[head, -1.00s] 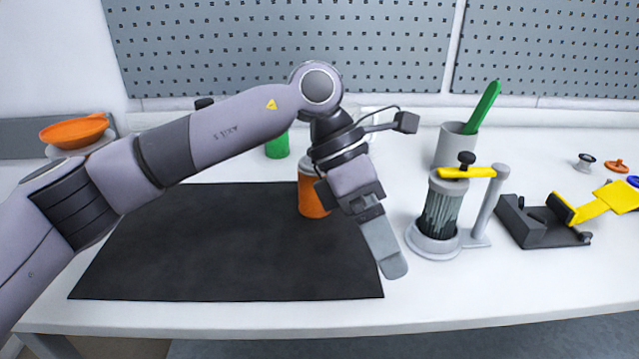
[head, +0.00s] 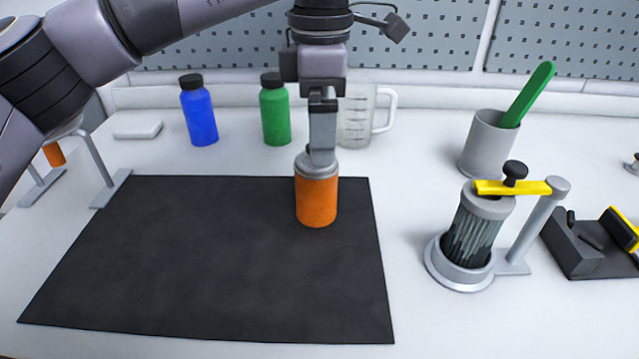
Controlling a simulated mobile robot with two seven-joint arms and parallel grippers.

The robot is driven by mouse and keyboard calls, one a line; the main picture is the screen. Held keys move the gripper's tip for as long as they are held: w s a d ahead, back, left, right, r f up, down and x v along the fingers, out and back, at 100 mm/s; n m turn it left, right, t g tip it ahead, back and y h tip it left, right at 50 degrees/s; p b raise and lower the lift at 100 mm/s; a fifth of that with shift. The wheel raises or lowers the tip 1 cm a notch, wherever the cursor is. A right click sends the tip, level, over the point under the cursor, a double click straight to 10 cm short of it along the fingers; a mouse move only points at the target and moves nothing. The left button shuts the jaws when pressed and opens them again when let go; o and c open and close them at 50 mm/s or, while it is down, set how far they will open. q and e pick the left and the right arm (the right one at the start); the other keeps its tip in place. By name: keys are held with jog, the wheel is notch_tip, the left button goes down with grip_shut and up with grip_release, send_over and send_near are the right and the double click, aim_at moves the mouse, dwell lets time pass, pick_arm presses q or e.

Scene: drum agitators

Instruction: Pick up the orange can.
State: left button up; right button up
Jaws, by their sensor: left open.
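The orange can (head: 316,203) with a grey lid (head: 303,166) stands upright near the back right corner of the black mat (head: 200,260). My left gripper (head: 321,158) points straight down over the can, and its near finger overlaps the grey lid in the picture. The gripper is open. The other finger is hidden behind the near one, so I cannot tell whether the fingers are around the can's top or just above it. My right gripper is not in view.
Blue (head: 198,112) and green (head: 275,110) bottles and a clear measuring jug (head: 356,118) stand behind the mat. A grey cup (head: 487,145) with a green tool and a clamped cylinder device (head: 470,235) stand to the right. The mat's left and front are clear.

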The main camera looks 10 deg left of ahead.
aim_at(316, 190)
pick_arm(q)
jog(key=f, duration=0.6)
jog(key=shift+s+a+f, duration=0.15)
jog(key=shift+a, duration=0.1)
jog(key=c, duration=1.6)
jog(key=shift+o, duration=0.2)
